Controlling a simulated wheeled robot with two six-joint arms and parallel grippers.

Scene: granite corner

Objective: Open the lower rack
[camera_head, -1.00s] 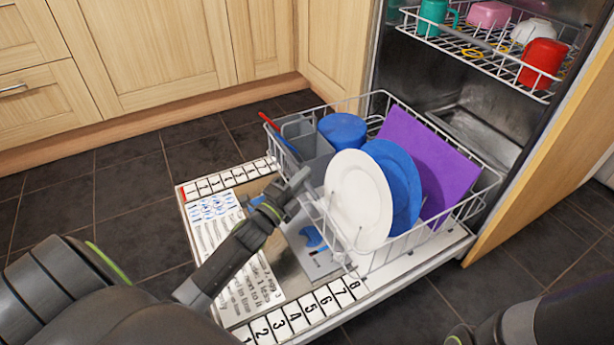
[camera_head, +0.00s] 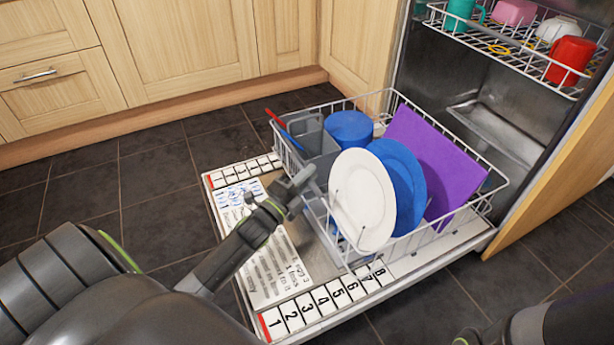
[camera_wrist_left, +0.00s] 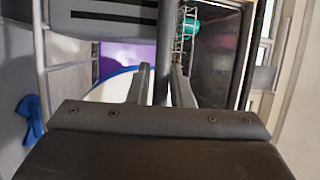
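The lower rack (camera_head: 424,238) is a white wire basket, slid most of the way out over the open dishwasher door (camera_head: 235,180). It holds a white plate (camera_head: 362,200), blue plates (camera_head: 405,180), a purple board (camera_head: 430,160), a blue cup (camera_head: 348,128) and a grey cutlery basket (camera_head: 315,145). My left gripper (camera_head: 305,180) is at the rack's front side. In the left wrist view a bar of the rack (camera_wrist_left: 163,50) stands between its fingers, which look closed around it. My right arm shows only at the bottom right, its gripper out of view.
The upper rack (camera_head: 500,50) with cups and bowls sits inside the dishwasher above. Wooden cupboards (camera_head: 180,45) line the back left. A wooden panel (camera_head: 560,170) stands at the right. The dark tiled floor (camera_head: 95,210) left of the door is clear.

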